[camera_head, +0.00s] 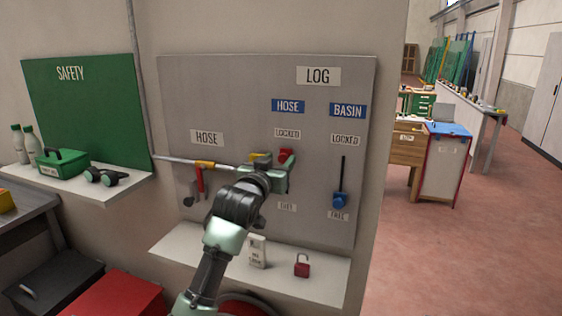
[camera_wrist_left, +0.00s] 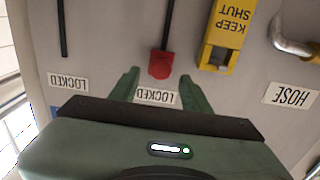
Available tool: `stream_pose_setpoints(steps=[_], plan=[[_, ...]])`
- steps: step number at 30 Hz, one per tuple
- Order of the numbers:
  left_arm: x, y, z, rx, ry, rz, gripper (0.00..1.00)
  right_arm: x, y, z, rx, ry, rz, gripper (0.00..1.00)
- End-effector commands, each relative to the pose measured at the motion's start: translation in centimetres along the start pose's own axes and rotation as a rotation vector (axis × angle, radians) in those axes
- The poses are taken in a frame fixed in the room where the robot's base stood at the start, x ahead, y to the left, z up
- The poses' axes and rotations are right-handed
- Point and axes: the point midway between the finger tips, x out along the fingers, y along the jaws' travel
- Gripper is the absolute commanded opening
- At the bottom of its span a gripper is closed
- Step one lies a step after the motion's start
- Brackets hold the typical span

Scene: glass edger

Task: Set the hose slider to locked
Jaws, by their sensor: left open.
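The hose slider's red knob (camera_head: 286,155) sits at the top of its track, just below the LOCKED label (camera_head: 287,133) under the blue HOSE sign (camera_head: 288,106). In the left wrist view, which is upside down, the red knob (camera_wrist_left: 161,65) is at the end of its dark slot, close to the LOCKED label (camera_wrist_left: 157,97). My left gripper (camera_head: 283,172) is at the board by the knob and hides the lower part of the track. In the wrist view its open fingers (camera_wrist_left: 159,76) stand either side of the knob, with gaps visible.
The blue basin slider (camera_head: 340,200) is low on its track, right of my gripper. A yellow KEEP SHUT tag (camera_wrist_left: 224,32) is beside the hose slider. A shelf (camera_head: 190,246) below carries a red padlock (camera_head: 302,265) and a white box (camera_head: 257,251).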

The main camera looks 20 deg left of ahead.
Motion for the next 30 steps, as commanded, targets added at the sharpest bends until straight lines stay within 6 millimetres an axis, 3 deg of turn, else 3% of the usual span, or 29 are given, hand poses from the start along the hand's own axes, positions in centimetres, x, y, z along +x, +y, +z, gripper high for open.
stream_pose_setpoints(steps=[6,12,26,30], plan=[[-3.6,0.0,0.3,0.000,0.002,0.001,0.48,1.5,-0.2,0.1,0.001,0.000,-0.002,0.36],[-5.5,0.0,0.1,0.000,0.002,0.000,0.48,1.9,-0.3,0.1,0.002,0.001,-0.003,0.36],[-5.8,0.0,0.0,0.000,0.001,0.000,0.48,1.9,-0.3,0.1,0.001,0.001,-0.003,0.36],[-6.2,0.2,1.9,0.003,-0.033,0.001,0.48,1.9,-0.3,0.1,0.001,0.001,-0.003,0.36]])
